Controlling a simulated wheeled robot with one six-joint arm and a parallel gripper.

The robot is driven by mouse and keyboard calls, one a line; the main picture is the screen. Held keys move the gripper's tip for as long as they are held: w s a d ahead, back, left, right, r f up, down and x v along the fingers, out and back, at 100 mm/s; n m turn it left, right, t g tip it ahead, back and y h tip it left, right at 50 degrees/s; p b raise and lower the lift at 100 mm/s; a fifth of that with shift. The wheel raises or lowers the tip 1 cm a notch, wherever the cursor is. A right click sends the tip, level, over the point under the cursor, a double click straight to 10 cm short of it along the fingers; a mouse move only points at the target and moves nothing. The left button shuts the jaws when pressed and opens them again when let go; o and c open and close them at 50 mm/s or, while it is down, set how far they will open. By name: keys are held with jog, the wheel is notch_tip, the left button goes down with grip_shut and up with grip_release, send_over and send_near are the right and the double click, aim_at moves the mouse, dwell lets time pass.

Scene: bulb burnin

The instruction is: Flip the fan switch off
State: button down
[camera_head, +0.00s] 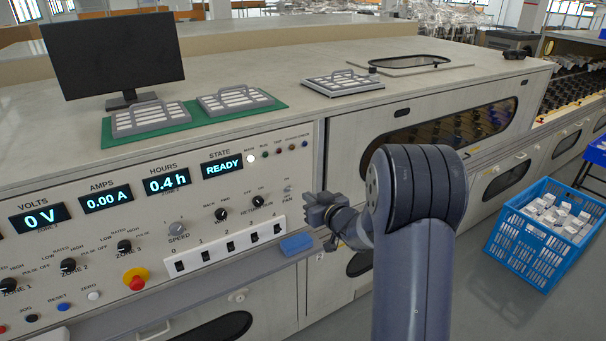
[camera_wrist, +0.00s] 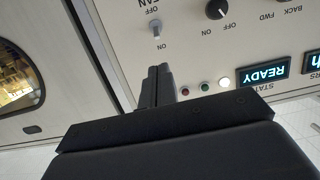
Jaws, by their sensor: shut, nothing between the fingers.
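The fan switch (camera_wrist: 156,27) is a small pale toggle at the top of the wrist view, with OFF and FAN lettered on one side and ON on the other. I cannot tell clearly which way it is tipped. In the head view it is a small toggle (camera_head: 287,190) at the right end of the control panel. My gripper (camera_wrist: 158,68) is shut and empty, its fingertips a little short of the toggle in the wrist picture. In the head view my gripper (camera_head: 309,205) is just right of the switch; contact is not visible.
A rotary knob (camera_wrist: 216,8) is beside the switch in the wrist view. Several rocker switches (camera_head: 229,243) and a blue block (camera_head: 296,244) are below the panel. A red stop button (camera_head: 136,280) is at left. A blue crate (camera_head: 525,250) stands on the floor at right.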

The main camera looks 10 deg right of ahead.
aim_at(290, 189)
jog(key=shift+w, duration=0.15)
jog(key=p+x, duration=0.1)
jog(key=x, duration=0.8)
jog(key=shift+w+a, duration=0.2)
jog(key=shift+w, duration=0.15)
jog(key=shift+f+b, duration=0.2)
jog(key=shift+b, duration=0.2)
